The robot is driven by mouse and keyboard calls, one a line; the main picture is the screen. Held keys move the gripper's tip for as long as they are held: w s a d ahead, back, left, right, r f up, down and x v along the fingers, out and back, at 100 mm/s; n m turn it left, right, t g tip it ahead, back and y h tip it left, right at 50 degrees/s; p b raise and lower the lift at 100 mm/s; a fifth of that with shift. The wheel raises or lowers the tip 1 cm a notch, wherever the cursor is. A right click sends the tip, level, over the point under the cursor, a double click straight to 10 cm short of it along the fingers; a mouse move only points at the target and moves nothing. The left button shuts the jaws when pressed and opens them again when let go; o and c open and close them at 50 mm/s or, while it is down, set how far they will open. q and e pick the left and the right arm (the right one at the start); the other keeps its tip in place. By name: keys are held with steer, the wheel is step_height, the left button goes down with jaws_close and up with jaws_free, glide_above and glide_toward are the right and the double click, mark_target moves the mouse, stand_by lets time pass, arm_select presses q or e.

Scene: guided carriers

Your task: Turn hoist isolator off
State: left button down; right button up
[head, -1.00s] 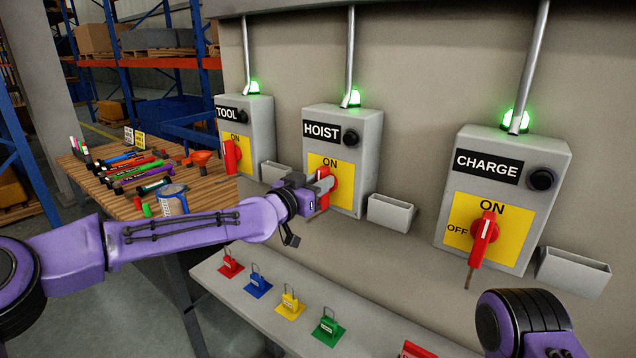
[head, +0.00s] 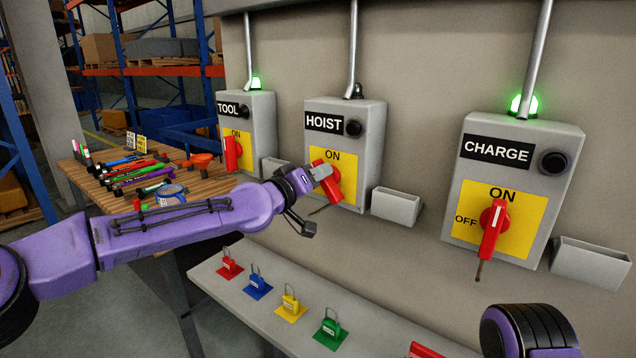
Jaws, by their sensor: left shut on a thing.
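The hoist isolator is a grey box (head: 372,130) labelled HOIST, with a yellow plate (head: 345,160) and a red handle (head: 334,190). My left gripper (head: 325,177) is shut on the red handle, covering part of it. The handle is tilted, its top leaning left and its lower end to the right. ON shows above it; any OFF mark is hidden. The hoist lamp (head: 355,91) on top of the box is dark. My right arm shows at the bottom right, but its gripper is not in view.
The TOOL box (head: 263,125) and CHARGE box (head: 560,190) have upright handles and lit green lamps. Empty grey holders (head: 396,207) sit beside the boxes. Several coloured padlocks, one green (head: 331,330), stand on the shelf (head: 235,290) below. A wooden bench (head: 90,190) holds tools.

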arm_select(q)
steer(key=shift+w+a+f+n+b, duration=0.15)
steer(key=shift+n+b, duration=0.4)
steer(key=shift+n, duration=1.1)
steer(key=shift+s+f+n+b, duration=0.1)
steer(key=shift+f+n+b, duration=0.35)
steer(key=shift+n, duration=1.25)
steer(key=shift+w+a+f+n+b, duration=0.1)
steer(key=shift+n+b, duration=0.55)
steer(key=shift+n, duration=1)
steer(key=c, duration=1)
jaws_free()
steer(key=shift+o, duration=0.2)
steer(key=b+v, duration=0.3)
steer(key=v, duration=0.7)
steer(key=shift+a, duration=0.15)
